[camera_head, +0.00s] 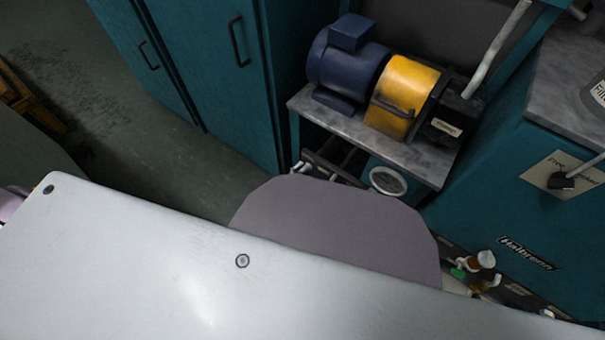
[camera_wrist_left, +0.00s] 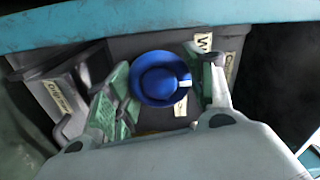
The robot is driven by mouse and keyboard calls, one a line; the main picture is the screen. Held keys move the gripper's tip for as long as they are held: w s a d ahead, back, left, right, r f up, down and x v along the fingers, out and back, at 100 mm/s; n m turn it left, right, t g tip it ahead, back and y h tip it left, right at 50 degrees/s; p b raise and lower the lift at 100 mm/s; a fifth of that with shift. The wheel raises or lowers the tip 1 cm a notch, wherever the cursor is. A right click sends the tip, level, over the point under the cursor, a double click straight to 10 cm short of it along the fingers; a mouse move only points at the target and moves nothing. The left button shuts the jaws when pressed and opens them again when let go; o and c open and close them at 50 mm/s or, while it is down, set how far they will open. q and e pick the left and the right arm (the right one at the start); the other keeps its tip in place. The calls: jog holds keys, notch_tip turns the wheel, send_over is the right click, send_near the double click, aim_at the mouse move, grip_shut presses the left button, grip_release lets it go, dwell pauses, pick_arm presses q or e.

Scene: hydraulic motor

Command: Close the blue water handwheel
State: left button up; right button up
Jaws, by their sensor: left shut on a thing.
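The blue water handwheel (camera_wrist_left: 161,79) shows in the left wrist view as a round blue wheel with a raised hub and a small pale mark on its right side. My left gripper (camera_wrist_left: 160,82) has one green-padded finger on each side of the wheel and is shut on it. A label beginning with "W" is partly visible behind the right finger. In the head view I cannot make out the handwheel or the left gripper; my own pale arm covers the lower part. My right gripper is not in view.
A grey housing (camera_wrist_left: 88,68) with labels surrounds the wheel, below a teal edge (camera_wrist_left: 150,22). In the head view, a blue motor (camera_head: 342,62) and yellow coupling cover (camera_head: 403,95) sit on a grey shelf between teal cabinets. A bottle-like fitting (camera_head: 482,262) stands lower right.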

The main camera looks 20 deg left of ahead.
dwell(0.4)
pick_arm(q)
jog(key=o, duration=1.1)
jog(key=shift+c, duration=0.2)
jog(key=shift+s, duration=0.15)
jog(key=v, duration=1.1)
jog(key=shift+s, duration=0.35)
jog(key=shift+w+a+r, duration=0.1)
jog(key=shift+w+a, duration=0.05)
